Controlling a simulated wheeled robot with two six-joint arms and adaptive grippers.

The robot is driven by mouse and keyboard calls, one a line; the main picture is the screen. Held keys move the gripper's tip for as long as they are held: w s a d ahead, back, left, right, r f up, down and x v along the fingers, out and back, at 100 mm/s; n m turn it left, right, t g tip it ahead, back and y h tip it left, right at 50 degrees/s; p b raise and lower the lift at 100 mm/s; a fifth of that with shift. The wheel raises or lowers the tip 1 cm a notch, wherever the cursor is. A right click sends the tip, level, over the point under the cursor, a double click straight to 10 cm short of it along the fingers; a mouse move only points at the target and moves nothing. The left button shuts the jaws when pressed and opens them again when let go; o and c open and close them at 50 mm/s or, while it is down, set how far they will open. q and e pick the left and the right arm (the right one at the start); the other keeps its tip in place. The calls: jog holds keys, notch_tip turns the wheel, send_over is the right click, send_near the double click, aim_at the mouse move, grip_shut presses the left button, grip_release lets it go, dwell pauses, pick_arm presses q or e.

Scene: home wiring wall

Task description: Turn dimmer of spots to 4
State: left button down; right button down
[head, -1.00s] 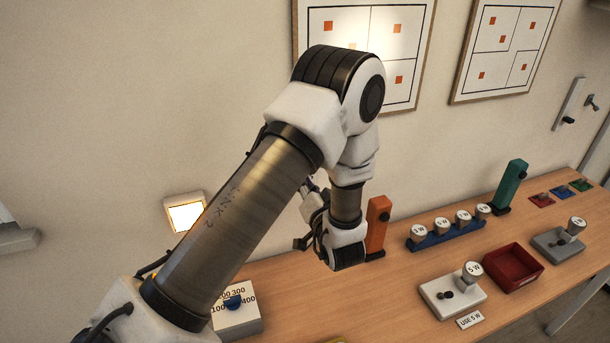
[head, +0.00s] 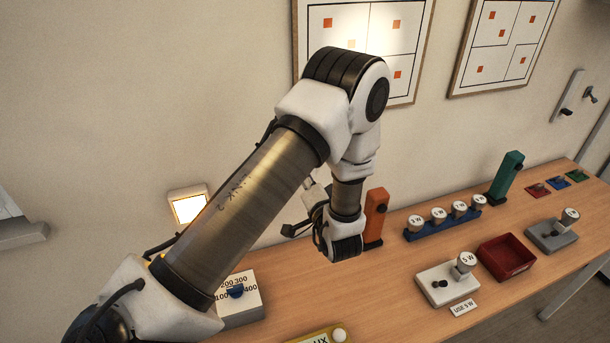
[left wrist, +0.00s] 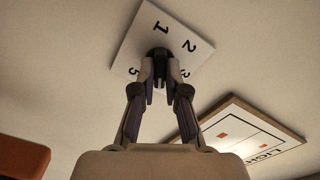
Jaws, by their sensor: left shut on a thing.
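The dimmer is a white plate (left wrist: 140,38) on the wall in the left wrist view, tilted in the picture. The digits 1, 2, 3 and part of a 5 show on it; no 4 is visible. Its dark round knob (left wrist: 159,53) sits between the fingertips of my left gripper (left wrist: 160,78), which is shut on it. The knob's pointer cannot be made out. In the head view my left gripper (head: 297,228) shows only partly beside its wrist, and the dimmer is hidden behind my arm. My right gripper is in neither view.
Framed pictures hang on the wall, the nearer one (head: 330,37) brightly lit. A lit square lamp (head: 188,206) is left of my arm. On the table stand a blue-knobbed box (head: 240,306), an orange block (head: 375,215), a red tray (head: 507,258) and a yellow item (head: 320,335).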

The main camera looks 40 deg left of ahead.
pick_arm(q)
jog(key=shift+f, duration=0.1)
jog(key=c, duration=1.2)
grip_release()
jog(key=v, duration=0.7)
jog(key=shift+s, duration=0.2)
jog(key=shift+d, duration=0.1)
jog(key=shift+d, duration=0.1)
